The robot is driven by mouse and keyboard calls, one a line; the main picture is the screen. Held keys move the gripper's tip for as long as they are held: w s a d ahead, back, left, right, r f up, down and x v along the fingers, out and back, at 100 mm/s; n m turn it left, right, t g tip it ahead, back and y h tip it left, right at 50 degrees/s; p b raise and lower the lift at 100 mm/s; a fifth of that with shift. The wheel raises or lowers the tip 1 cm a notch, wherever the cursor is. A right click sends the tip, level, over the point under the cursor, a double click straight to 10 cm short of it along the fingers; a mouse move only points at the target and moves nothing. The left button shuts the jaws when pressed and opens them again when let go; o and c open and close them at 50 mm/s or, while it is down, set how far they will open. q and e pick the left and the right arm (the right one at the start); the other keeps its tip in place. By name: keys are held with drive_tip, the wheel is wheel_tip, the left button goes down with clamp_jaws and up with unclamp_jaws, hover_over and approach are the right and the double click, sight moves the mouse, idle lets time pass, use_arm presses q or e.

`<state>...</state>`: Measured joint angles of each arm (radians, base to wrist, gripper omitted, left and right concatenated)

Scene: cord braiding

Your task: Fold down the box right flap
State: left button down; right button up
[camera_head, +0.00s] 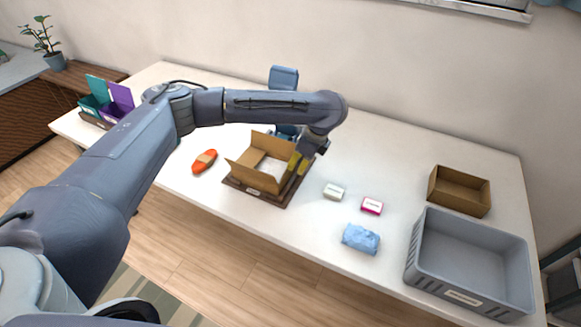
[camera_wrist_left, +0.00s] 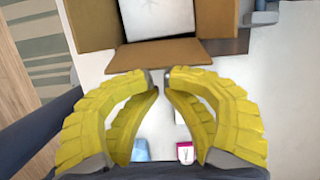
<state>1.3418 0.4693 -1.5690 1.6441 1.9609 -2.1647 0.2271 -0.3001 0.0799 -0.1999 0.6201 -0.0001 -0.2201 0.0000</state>
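The open cardboard box (camera_head: 247,180) sits on a dark brown tray (camera_head: 240,187) in the middle of the table, with a white item inside. Its back and front flaps stand up and outward. The right flap (camera_wrist_left: 165,53) shows in the left wrist view as a tan panel along the box edge nearest me; it is not folded in. My left gripper (camera_head: 297,164) is over the box's right side. In the left wrist view its yellow fingertips (camera_wrist_left: 159,79) are just off the right flap's edge, slightly apart, with nothing between them.
A white packet (camera_head: 333,192), a pink box (camera_head: 372,206) and a blue packet (camera_head: 361,239) lie to the right. Beyond are a grey crate (camera_head: 470,255) and an empty brown box (camera_head: 459,190). An orange item (camera_head: 205,161) lies left. A blue-grey upright thing (camera_head: 284,77) stands behind my arm.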

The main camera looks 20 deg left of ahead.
use_arm(q)
drive_tip(key=shift+s+a+f, duration=0.2)
drive_tip(key=shift+a+f, duration=0.1)
drive_tip(key=shift+f, duration=0.1)
drive_tip(key=shift+a, duration=0.6)
drive_tip(key=shift+w+a+r, duration=0.15)
drive_tip(key=shift+a+r, duration=0.05)
drive_tip(key=shift+a, duration=0.35)
drive_tip(key=shift+w+r, duration=0.2)
drive_tip(key=shift+w+a+r, duration=0.25)
drive_tip(key=shift+a+r, duration=0.1)
drive_tip(key=shift+a, duration=0.5)
